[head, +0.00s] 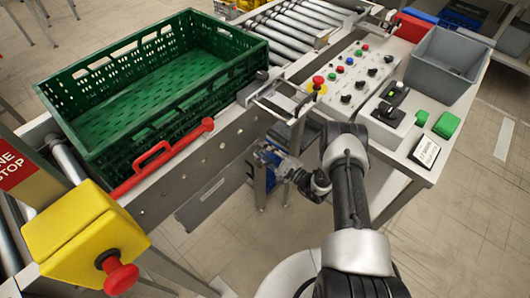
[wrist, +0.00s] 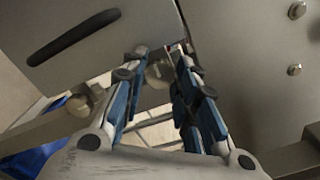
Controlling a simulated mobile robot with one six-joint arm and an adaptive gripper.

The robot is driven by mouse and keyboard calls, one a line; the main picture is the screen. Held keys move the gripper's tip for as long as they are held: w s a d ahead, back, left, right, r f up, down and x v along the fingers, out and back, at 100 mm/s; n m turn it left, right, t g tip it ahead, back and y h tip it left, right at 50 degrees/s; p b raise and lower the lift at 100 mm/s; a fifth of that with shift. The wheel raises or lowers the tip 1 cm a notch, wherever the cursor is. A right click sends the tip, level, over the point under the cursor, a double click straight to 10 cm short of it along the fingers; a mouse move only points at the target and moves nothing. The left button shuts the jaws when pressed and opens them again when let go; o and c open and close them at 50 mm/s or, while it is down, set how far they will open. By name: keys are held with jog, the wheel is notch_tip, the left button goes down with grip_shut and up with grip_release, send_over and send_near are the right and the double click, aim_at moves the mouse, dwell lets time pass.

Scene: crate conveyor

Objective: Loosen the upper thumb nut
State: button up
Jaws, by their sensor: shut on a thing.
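My gripper (head: 268,160) is low at the side of the conveyor frame, below the rail. In the wrist view its two blue-padded fingers (wrist: 160,60) stand on either side of a small round metal thumb nut (wrist: 157,76) and are shut on it. The fingers hide part of the nut. A second brassy round knob (wrist: 79,105) shows to the left, apart from the fingers. I cannot tell for certain from the picture which is the upper one. In the head view the nuts are too small and hidden to make out.
A grey plate with a dark slot (wrist: 75,38) lies close beyond the fingers. A green crate (head: 150,103) stands on the rollers, with a red handle (head: 160,160) on the rail. A yellow stop box (head: 75,232) is at front left. A control panel (head: 360,60) is at right.

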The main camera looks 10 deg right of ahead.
jog(key=shift+n, duration=0.3)
dwell(0.4)
jog(key=o, duration=1.1)
jog(key=shift+c, duration=0.2)
jog(key=v, duration=1.2)
